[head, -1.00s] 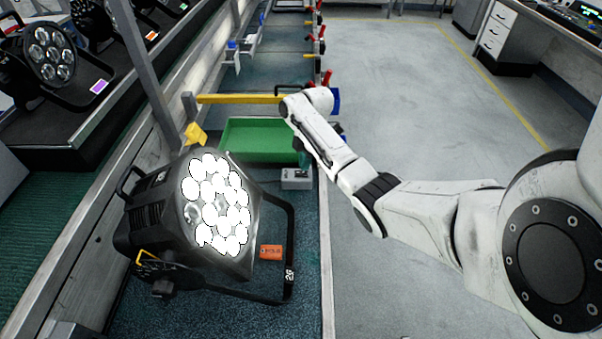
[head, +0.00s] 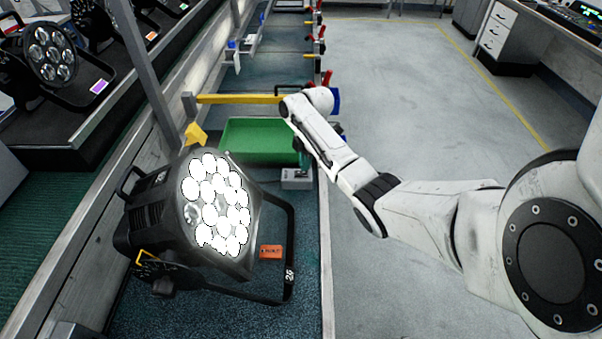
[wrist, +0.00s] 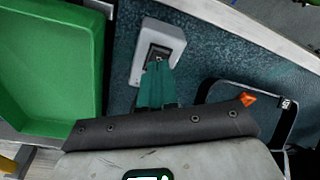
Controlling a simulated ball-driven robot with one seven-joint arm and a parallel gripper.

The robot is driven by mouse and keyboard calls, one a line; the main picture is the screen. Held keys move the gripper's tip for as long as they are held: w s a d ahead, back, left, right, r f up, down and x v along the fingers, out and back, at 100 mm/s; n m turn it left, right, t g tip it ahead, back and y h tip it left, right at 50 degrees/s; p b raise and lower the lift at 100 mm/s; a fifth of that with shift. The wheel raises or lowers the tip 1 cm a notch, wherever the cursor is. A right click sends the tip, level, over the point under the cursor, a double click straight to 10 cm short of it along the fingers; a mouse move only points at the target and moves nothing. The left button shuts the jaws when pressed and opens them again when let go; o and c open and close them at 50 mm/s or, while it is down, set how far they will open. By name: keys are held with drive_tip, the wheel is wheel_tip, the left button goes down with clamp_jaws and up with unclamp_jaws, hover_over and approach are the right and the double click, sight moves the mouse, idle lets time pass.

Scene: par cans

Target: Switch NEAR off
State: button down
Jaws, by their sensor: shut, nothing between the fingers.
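A grey-white switch box (head: 296,179) sits on the blue-green bench mat, right of the lit par can; it also shows in the wrist view (wrist: 174,40) with a dark rocker on top. My gripper (head: 304,166) is shut and empty, pointing down at the box. In the wrist view its teal fingertips (wrist: 158,64) overlap the near edge of the rocker; I cannot tell whether they touch it. The rocker's position is partly hidden by the fingers. The black par can (head: 150,215) has nearly all its lenses glowing white. Whether the box is marked NEAR cannot be read.
A green tray (head: 232,140) stands just behind the box, with a yellow bar (head: 235,98) beyond it. The par can's black yoke (head: 291,250) stands in front of the box. An orange tag (head: 271,252) lies by the can. Open floor is right of the bench.

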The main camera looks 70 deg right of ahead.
sight(305, 172)
drive_tip(key=shift+f+b, duration=0.55)
drive_tip(key=shift+f, duration=0.25)
idle(0.7)
drive_tip(key=shift+r, duration=0.1)
wheel_tip(305, 172, up, 7)
drive_tip(key=p, duration=0.6)
drive_tip(key=shift+p, duration=0.3)
idle(0.6)
